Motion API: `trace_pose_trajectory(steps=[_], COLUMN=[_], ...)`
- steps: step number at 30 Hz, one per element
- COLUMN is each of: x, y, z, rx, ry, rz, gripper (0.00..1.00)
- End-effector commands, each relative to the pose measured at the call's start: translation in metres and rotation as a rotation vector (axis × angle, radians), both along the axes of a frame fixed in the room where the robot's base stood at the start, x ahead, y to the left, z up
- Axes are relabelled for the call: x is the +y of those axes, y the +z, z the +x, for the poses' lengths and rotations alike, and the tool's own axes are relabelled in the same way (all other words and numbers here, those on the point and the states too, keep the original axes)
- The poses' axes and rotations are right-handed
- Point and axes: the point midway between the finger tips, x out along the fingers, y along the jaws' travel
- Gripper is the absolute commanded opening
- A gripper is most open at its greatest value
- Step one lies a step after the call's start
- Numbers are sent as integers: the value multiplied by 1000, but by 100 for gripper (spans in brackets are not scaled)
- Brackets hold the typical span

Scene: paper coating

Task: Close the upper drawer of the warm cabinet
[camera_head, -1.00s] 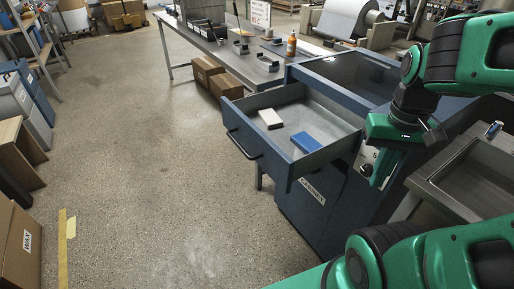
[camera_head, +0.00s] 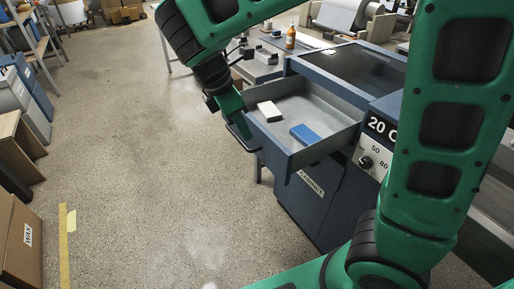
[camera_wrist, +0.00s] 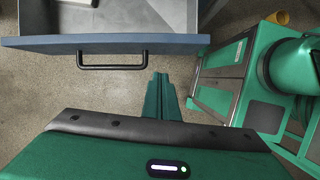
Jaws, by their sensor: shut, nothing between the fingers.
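The upper drawer (camera_head: 335,118) of the dark blue cabinet (camera_head: 319,205) is pulled well out. A white block (camera_head: 269,111) and a blue block (camera_head: 304,134) lie inside it. Its front carries a black bar handle (camera_head: 240,139), which also shows in the wrist view (camera_wrist: 112,67). My gripper (camera_head: 243,128) is in front of the drawer, near the handle. In the wrist view my shut, empty fingers (camera_wrist: 159,78) point at the drawer front (camera_wrist: 180,43), just right of the handle. My arm hides the drawer's far left corner.
A control panel (camera_head: 375,155) with a "20 C" display and a knob sits right of the drawer. A long worktable with an orange bottle (camera_head: 290,37) stands behind. The floor (camera_head: 150,150) left of the drawer is clear. A cardboard box (camera_head: 22,245) stands at lower left.

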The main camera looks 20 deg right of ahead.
Motion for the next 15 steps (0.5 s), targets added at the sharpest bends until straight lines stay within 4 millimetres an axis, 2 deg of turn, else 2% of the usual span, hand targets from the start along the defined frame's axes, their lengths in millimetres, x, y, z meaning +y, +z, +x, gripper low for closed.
trace_pose_trajectory(steps=[1,5,10,15], x=[13,28,24,12], y=[-2,-4,-16,-42], z=[1,1,3,4], rx=[10,27,30,33], ry=[51,126,134,131], rz=[-9,-22,-26,-27], gripper=[0,0,0,0])
